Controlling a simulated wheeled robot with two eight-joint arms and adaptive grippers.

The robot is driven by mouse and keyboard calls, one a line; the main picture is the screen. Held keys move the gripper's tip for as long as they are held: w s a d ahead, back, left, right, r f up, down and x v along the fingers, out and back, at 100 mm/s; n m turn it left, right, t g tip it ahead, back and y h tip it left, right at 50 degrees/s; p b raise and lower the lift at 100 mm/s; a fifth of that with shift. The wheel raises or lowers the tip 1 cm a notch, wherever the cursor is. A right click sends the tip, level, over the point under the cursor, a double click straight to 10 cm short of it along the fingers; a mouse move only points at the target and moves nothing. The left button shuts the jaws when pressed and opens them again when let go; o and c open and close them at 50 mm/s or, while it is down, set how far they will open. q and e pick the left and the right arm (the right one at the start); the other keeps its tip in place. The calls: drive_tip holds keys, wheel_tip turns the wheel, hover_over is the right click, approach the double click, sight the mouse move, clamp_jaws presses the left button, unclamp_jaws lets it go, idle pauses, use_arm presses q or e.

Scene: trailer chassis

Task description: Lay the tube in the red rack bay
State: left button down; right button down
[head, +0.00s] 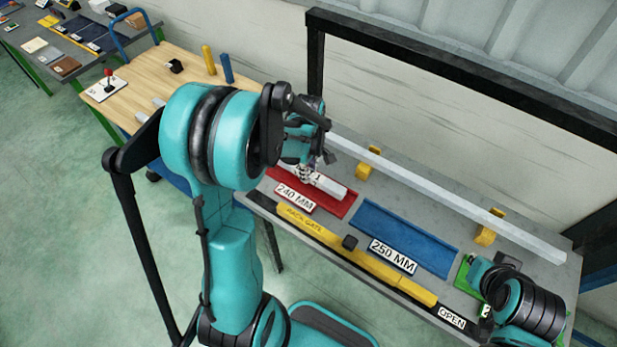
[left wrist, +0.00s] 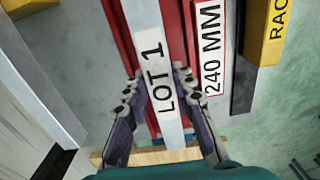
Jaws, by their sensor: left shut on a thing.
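The tube (head: 329,185) is a pale square bar lying lengthwise over the red rack bay (head: 345,208), which carries a 240 MM label. My left gripper (head: 310,172) is shut on the tube, partly hidden behind my own arm in the head view. In the left wrist view the tube (left wrist: 147,22) bears a LOT 1 label and runs between the two fingers of the left gripper (left wrist: 158,88). The red bay (left wrist: 122,40) shows on both sides of it. I cannot tell whether the tube touches the bay floor. My right gripper is not visible.
A blue bay (head: 415,238) marked 250 MM lies to the right, empty. A yellow rack gate (head: 340,245) runs along the front. A long pale bar (head: 430,190) rests on yellow supports behind. A dark frame (head: 440,75) stands over the back. My right arm is at lower right.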

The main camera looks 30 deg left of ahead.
use_arm(q)
drive_tip(key=shift+f+b, duration=0.3)
drive_tip(key=shift+f, duration=1.15)
drive_tip(key=shift+f, duration=0.1)
drive_tip(key=c, duration=1.5)
unclamp_jaws()
drive_tip(key=shift+c, duration=0.2)
